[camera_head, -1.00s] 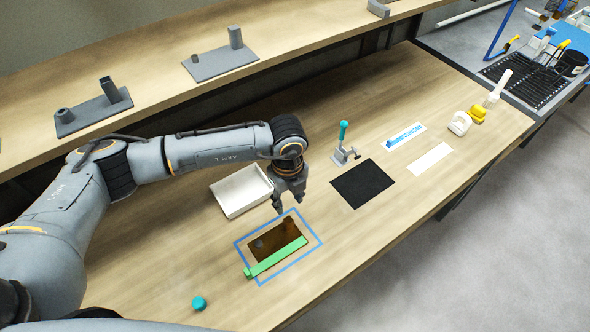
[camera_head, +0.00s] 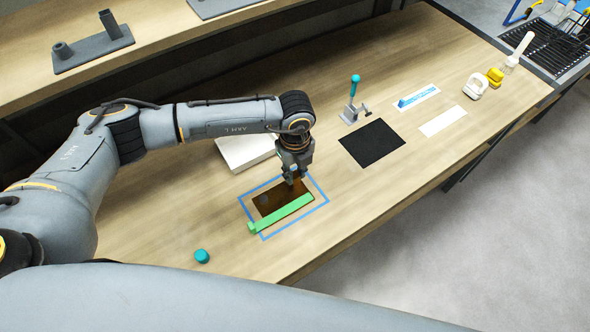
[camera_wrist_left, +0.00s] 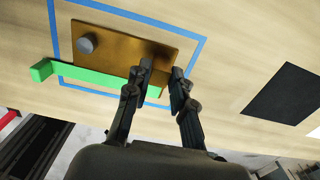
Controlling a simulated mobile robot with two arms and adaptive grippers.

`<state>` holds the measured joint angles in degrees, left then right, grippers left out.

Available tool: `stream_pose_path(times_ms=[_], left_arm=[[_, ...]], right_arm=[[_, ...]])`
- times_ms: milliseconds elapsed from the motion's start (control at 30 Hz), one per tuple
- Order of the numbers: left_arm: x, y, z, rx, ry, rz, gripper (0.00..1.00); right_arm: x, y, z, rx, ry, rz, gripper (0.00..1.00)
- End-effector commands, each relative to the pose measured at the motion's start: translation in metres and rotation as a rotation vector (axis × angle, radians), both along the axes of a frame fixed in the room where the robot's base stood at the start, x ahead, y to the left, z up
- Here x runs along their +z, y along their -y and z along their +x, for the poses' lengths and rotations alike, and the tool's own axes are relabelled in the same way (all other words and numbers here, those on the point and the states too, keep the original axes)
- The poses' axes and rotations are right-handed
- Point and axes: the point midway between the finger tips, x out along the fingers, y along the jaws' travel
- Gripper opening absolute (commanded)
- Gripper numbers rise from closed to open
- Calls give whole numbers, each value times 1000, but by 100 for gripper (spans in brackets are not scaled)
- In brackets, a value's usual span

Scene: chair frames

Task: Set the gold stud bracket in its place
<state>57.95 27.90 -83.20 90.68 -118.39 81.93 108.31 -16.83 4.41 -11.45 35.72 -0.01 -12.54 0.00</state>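The gold stud bracket (camera_head: 270,203) is a flat brown-gold plate with a round grey stud near its left end. It lies inside a blue tape outline (camera_head: 318,189) on the workbench, and it also shows in the left wrist view (camera_wrist_left: 115,48). A green bar (camera_head: 283,214) runs along its near edge. My left gripper (camera_head: 292,182) is low over the plate's far right part. In the left wrist view its fingers (camera_wrist_left: 160,76) are apart near the plate's right end, one over the plate and one beside its right edge. My right gripper is out of view.
A white tray (camera_head: 243,152) stands behind the left gripper. A black mat (camera_head: 372,143) and a teal-handled toggle clamp (camera_head: 353,105) are to the right. A teal cap (camera_head: 202,256) lies at the front left. A shelf with grey fixtures (camera_head: 95,47) is behind.

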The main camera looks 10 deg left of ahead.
Motion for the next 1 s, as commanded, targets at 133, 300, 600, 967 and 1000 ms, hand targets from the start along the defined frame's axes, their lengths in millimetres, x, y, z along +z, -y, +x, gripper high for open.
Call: stream_pose_path(times_ms=[133,300,600,967,1000], left_arm=[[1,0,0,0,1,-1,0],[8,0,0,0,1,-1,0],[26,0,0,0,1,-1,0],[47,0,0,1,1,-1,0],[50,0,0,1,0,-1,0]], right_arm=[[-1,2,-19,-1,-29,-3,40],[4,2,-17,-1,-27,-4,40],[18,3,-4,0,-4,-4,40],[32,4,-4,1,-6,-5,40],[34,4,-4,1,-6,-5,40]])
